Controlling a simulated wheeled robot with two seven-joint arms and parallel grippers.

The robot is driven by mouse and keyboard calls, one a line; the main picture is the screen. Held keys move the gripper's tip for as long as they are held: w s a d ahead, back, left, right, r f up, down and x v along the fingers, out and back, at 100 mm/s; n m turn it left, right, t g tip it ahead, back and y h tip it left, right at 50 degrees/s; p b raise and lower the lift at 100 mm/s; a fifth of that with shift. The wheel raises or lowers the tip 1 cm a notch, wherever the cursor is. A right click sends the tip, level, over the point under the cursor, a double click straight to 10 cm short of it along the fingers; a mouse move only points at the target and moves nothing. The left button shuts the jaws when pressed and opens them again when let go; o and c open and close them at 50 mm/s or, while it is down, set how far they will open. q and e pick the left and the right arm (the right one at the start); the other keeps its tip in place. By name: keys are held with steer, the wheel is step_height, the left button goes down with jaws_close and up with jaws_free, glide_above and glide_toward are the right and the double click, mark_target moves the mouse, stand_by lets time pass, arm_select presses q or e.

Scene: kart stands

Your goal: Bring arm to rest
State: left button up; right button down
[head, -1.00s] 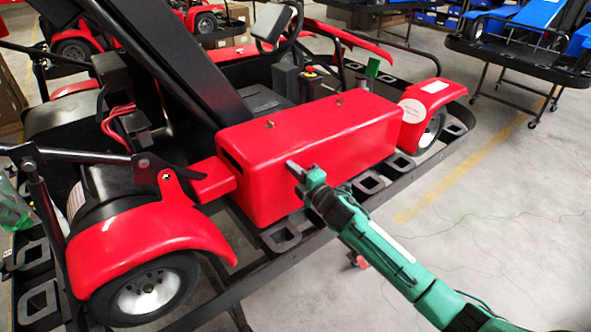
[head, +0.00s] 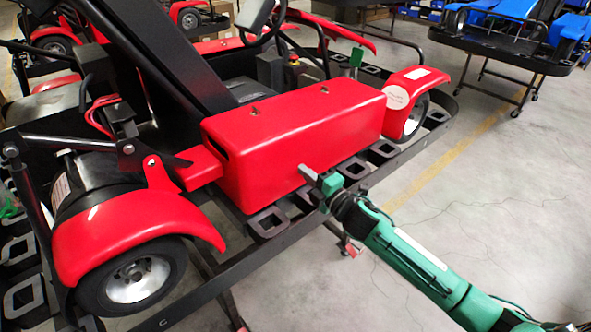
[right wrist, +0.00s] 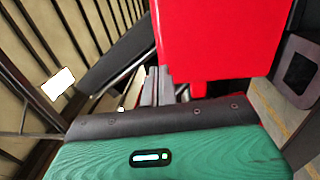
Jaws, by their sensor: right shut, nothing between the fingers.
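My right gripper (head: 308,173) is at the end of my green right arm (head: 415,262), which comes in from the lower right in the head view. Its fingers are shut and empty, in front of the lower edge of the kart's red box cover (head: 300,140). Whether they touch it I cannot tell. In the right wrist view the closed grey fingers (right wrist: 158,86) point ahead beside the red cover (right wrist: 208,40). My left gripper is not in the head view; only a bit of green shows at the left edge.
The red kart on its stand has a black bumper rail (head: 268,222) with square openings close below my right gripper. A red rear fender and wheel (head: 138,278) are at lower left. A blue kart (head: 510,30) stands at upper right. The grey floor at right is clear.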

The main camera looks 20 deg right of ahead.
steer(key=s+d+f+m+g+h, duration=0.2)
steer(key=s+d+f+m, duration=0.1)
steer(key=f, duration=0.9)
steer(key=s+d+f+m+g+h, duration=0.2)
steer(key=s+d+f+m, duration=0.15)
steer(key=f, duration=0.85)
steer(key=s+d+f+m+g+h, duration=0.1)
steer(key=s+d+f+m+h, duration=0.2)
steer(key=f, duration=1)
steer(key=s+f+m+g, duration=0.5)
steer(key=s+f+m, duration=0.1)
steer(key=s+f, duration=1.15)
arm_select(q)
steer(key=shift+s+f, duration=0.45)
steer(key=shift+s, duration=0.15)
arm_select(e)
steer(key=s+a+f+m+g, duration=0.1)
steer(key=s+f, duration=0.3)
steer(key=s, duration=0.6)
steer(key=s+a+f+m+g, duration=0.2)
steer(key=s+f, duration=0.3)
steer(key=s, duration=0.6)
steer(key=s+a+f+m+g, duration=0.1)
steer(key=s+a+f+g, duration=0.2)
steer(key=s, duration=0.8)
step_height(320, 180, down, 2)
steer(key=shift+s+f+m+g+h, duration=0.1)
steer(key=shift+s+m+g+h, duration=0.05)
steer(key=shift+m+g+h, duration=0.2)
